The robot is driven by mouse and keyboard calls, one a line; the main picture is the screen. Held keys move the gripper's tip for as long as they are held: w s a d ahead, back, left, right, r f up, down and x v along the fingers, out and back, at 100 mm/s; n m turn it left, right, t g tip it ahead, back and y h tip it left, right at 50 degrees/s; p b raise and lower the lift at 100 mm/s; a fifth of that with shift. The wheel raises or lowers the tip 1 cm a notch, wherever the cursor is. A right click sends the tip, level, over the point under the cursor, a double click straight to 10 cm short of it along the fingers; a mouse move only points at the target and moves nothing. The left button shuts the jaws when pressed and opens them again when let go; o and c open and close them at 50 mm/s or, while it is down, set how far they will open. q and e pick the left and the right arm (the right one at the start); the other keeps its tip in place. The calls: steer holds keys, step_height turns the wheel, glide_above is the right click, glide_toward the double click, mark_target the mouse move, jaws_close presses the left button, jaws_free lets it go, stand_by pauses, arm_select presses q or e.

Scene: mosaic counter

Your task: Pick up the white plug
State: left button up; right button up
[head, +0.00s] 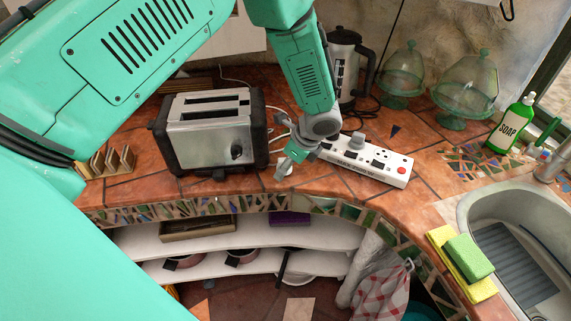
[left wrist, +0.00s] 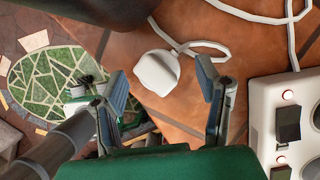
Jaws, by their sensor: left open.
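The white plug (left wrist: 157,72) lies on the terracotta tiles in the left wrist view, with its white cord curling away behind it. In the head view the plug (head: 285,168) shows small near the counter's front edge, partly behind my gripper. My left gripper (head: 287,161) is just above it, pointing down. In the left wrist view my left gripper (left wrist: 163,80) is open, with one finger on each side of the plug in the picture. No finger is seen to grip it. My right gripper is not in view.
A toaster (head: 212,130) stands left, a kettle (head: 343,65) behind. A sink (head: 480,212) is at right. The mosaic counter edge (head: 230,205) drops to open shelves.

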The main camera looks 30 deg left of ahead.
arm_select(q)
steer(key=shift+a+f, duration=0.45)
steer(key=shift+f, duration=0.1)
steer(key=shift+d, duration=0.1)
steer(key=shift+d+r, duration=0.15)
steer(key=shift+d, duration=0.2)
steer(key=c, duration=1.2)
steer(key=shift+o, duration=0.2)
steer(key=shift+d, duration=0.1)
